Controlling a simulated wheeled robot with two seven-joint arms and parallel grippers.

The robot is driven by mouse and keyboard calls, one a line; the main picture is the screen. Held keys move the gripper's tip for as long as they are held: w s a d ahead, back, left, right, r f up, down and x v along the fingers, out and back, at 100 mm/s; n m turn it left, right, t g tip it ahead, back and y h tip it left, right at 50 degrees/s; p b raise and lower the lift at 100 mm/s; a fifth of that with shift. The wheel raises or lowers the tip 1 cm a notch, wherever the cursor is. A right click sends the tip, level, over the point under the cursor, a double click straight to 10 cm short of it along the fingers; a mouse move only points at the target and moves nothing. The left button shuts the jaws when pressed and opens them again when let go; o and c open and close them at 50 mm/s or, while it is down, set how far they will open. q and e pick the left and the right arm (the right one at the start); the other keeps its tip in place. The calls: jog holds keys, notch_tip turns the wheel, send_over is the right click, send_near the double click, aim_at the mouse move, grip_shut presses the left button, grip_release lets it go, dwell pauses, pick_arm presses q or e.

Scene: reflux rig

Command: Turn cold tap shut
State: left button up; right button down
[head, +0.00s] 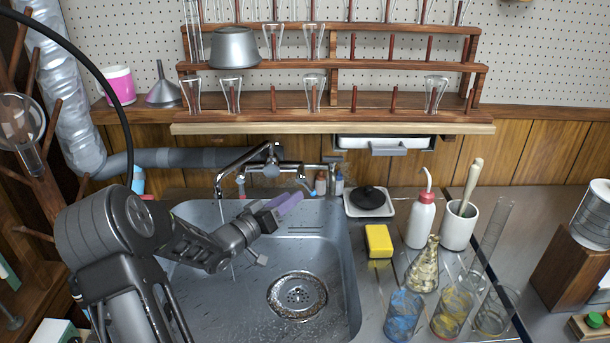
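The metal tap (270,168) is on the wall behind the sink, and its long spout (236,166) reaches out to the left. A thin stream of water (222,211) seems to fall from the spout. Small coloured parts show at both ends of the tap body, but I cannot tell surely which handle is the cold one. My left gripper (281,206) is over the sink, in front of and below the tap, apart from it. Its purple end points toward the right end of the tap; its finger gap is not clear. My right gripper is out of view.
The steel sink (348,262) has a round drain (297,295). To its right stand a yellow sponge (379,241), a red-topped wash bottle (422,218), a white mortar (459,226) and several glass vessels. A wooden glassware rack (330,116) overhangs the tap.

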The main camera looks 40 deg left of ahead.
aim_at(307, 186)
pick_arm(q)
jog(key=shift+w+d, duration=0.15)
jog(key=shift+w, duration=1.75)
jog(key=shift+w+d, duration=0.1)
jog(key=shift+w, duration=1.8)
jog(key=shift+r, duration=0.1)
jog(key=shift+c, duration=0.4)
grip_shut()
